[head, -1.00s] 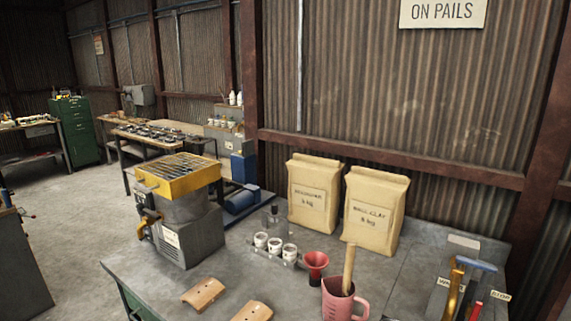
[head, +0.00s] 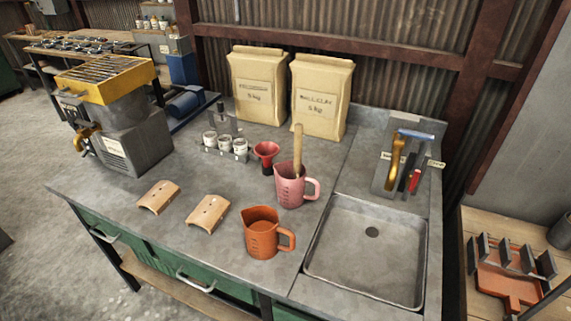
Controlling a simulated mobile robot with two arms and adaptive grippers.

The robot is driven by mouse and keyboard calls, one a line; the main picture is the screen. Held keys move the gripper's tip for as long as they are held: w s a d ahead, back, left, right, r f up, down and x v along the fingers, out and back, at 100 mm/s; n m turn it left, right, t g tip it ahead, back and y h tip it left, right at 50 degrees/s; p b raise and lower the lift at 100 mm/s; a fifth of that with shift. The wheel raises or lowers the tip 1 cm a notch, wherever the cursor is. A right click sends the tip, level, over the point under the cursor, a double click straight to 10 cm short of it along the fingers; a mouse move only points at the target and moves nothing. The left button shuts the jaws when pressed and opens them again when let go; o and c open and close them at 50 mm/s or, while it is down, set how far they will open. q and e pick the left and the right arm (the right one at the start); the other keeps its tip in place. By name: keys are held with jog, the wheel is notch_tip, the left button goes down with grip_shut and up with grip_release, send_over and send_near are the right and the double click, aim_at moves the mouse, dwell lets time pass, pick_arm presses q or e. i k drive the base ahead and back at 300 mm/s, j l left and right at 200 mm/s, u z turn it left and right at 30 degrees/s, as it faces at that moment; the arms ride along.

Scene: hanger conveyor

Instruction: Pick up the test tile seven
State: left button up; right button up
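Two tan, curved tile-like pieces lie on the grey bench top near its front left edge. The left curved piece (head: 158,197) and the right curved piece (head: 208,213) each show small dark marks or holes on top. I cannot read a number on either, so I cannot tell whether one is test tile seven. Neither of my grippers is in view.
An orange jug (head: 263,236), a pink jug (head: 291,186) with a stick, a red funnel (head: 266,153) and white cups (head: 225,144) stand nearby. A yellow-topped machine (head: 112,110) is left, paper sacks (head: 321,98) behind, a sink (head: 370,285) right. A terracotta rack (head: 505,290) sits far right.

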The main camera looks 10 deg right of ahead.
aim_at(161, 195)
jog(key=z, duration=1.05)
jog(key=u, duration=1.65)
